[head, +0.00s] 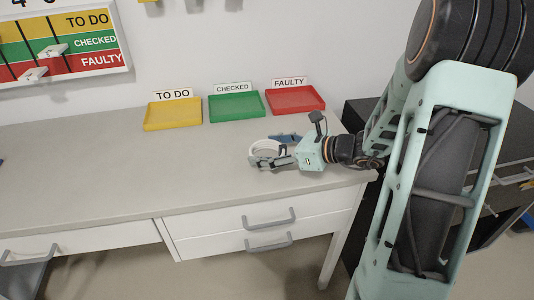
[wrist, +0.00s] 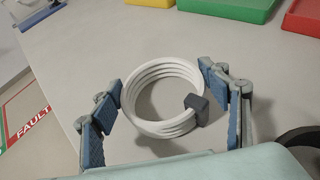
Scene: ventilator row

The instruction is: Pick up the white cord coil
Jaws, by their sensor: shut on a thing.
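The white cord coil (head: 266,147) is several loops of white cord with a dark grey block on one side. It lies between the blue-padded fingers of my gripper (head: 268,153) at the right part of the counter. In the wrist view the coil (wrist: 137,108) shows whole between the fingertips of my gripper (wrist: 163,80), one finger on each side. My gripper is shut on the coil, low over the counter. I cannot tell whether the coil still touches the surface.
On the grey counter (head: 90,170), yellow (head: 172,115), green (head: 236,107) and red (head: 295,100) trays stand along the wall, labelled TO DO, CHECKED and FAULTY. A status board (head: 62,45) hangs at the upper left. The counter's middle and left are mostly clear.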

